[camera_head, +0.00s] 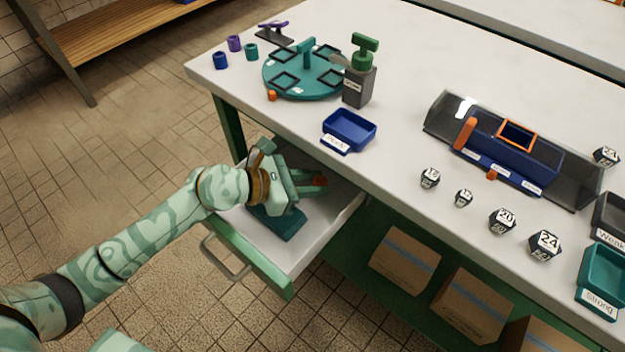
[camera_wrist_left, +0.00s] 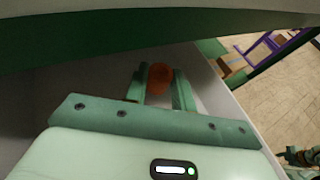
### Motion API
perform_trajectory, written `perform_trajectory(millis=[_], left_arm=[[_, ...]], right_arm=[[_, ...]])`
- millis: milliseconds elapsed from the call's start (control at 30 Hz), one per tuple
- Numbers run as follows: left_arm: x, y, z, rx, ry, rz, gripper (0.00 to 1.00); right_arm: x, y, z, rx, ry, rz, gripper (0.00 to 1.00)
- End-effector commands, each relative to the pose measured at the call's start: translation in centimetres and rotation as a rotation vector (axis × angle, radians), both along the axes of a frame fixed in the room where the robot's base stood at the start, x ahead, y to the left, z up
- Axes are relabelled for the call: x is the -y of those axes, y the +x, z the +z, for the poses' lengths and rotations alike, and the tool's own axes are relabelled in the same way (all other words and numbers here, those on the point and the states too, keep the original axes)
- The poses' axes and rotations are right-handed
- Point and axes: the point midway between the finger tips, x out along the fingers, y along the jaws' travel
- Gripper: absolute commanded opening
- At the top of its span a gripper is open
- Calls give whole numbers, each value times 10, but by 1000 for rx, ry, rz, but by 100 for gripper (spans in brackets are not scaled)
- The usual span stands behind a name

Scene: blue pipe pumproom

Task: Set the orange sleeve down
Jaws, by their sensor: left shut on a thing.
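The orange sleeve (camera_head: 319,181) is between the fingers of my left gripper (camera_head: 314,186). In the left wrist view, the sleeve (camera_wrist_left: 160,78) sits between the two green fingertips (camera_wrist_left: 160,88), which are shut on it. The gripper is low over the open drawer (camera_head: 328,218), under the table's front edge. I cannot tell whether the sleeve touches the drawer floor. My right gripper is not in view.
A dark teal piece (camera_head: 277,223) lies in the drawer below my gripper. The tabletop (camera_head: 395,148) overhangs the drawer's back. A blue tray (camera_head: 349,131) and teal turntable (camera_head: 303,88) stand above. Boxes (camera_head: 405,262) fill the shelf at right.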

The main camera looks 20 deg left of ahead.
Motion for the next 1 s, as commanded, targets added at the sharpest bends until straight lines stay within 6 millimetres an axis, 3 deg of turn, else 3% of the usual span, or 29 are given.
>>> perform_trajectory(millis=[367,400,467,500,767,900,1000], left_arm=[[0,0,-10,1,1,0,3],[0,0,-10,0,0,0,28],[0,0,-10,0,0,0,45],[0,0,-10,-1,1,0,47],[0,0,-9,0,0,0,47],[0,0,7,4,-1,0,47],[-17,-14,15,1,5,1,47]], right_arm=[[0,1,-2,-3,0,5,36],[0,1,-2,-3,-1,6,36],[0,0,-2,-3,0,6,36],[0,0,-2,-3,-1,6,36],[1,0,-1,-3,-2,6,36],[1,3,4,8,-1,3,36],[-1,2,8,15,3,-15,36]])
